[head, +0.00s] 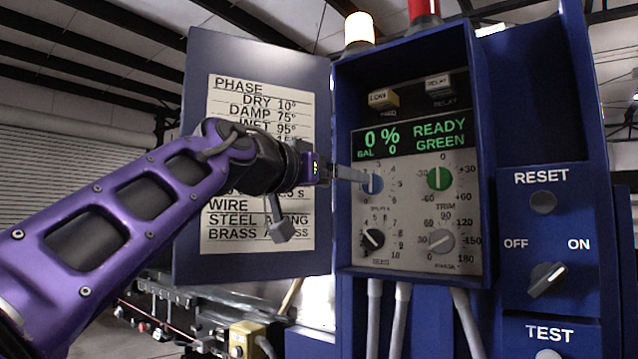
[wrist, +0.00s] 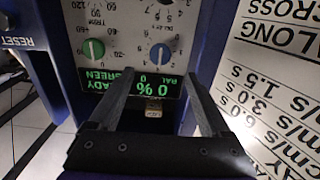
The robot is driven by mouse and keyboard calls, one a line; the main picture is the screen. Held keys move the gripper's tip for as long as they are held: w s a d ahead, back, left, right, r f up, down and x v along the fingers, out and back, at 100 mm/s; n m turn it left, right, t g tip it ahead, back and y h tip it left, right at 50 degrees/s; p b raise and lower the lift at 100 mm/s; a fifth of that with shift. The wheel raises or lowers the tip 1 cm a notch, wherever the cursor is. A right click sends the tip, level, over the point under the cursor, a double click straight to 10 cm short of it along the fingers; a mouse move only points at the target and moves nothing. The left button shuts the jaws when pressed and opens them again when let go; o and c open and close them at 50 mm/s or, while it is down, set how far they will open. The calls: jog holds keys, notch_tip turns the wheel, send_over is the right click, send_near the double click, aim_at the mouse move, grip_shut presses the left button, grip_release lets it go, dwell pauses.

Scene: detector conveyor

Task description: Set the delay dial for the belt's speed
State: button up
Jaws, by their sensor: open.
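The blue dial (head: 372,184) is at the upper left of the grey panel (head: 440,215) in the open blue cabinet. Its label below is too blurred to read surely, and my finger partly covers it in the head view. In the wrist view, upside down, the blue dial (wrist: 161,55) shows a pale pointer line, with numbers around it. My gripper (head: 362,177) is open in front of this dial, one fingertip overlapping it. In the wrist view my gripper's (wrist: 159,76) two fingers straddle the dial's line, nothing between them; contact cannot be told.
A green TRIM dial (head: 440,178), a black dial (head: 373,239) and a grey dial (head: 441,242) sit close by. The display (head: 410,138) reads 0 %, READY GREEN. The open door's chart (head: 230,110) is partly hidden by my arm. An OFF/ON switch (head: 547,280) is at right.

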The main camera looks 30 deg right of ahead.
aim_at(371, 184)
jog(key=p+x, duration=0.1)
jog(key=x, duration=0.8)
jog(key=shift+w+d, duration=0.15)
jog(key=shift+d, duration=0.1)
grip_shut()
jog(key=shift+n, duration=0.4)
jog(key=n, duration=1.2)
jog(key=shift+n, duration=0.4)
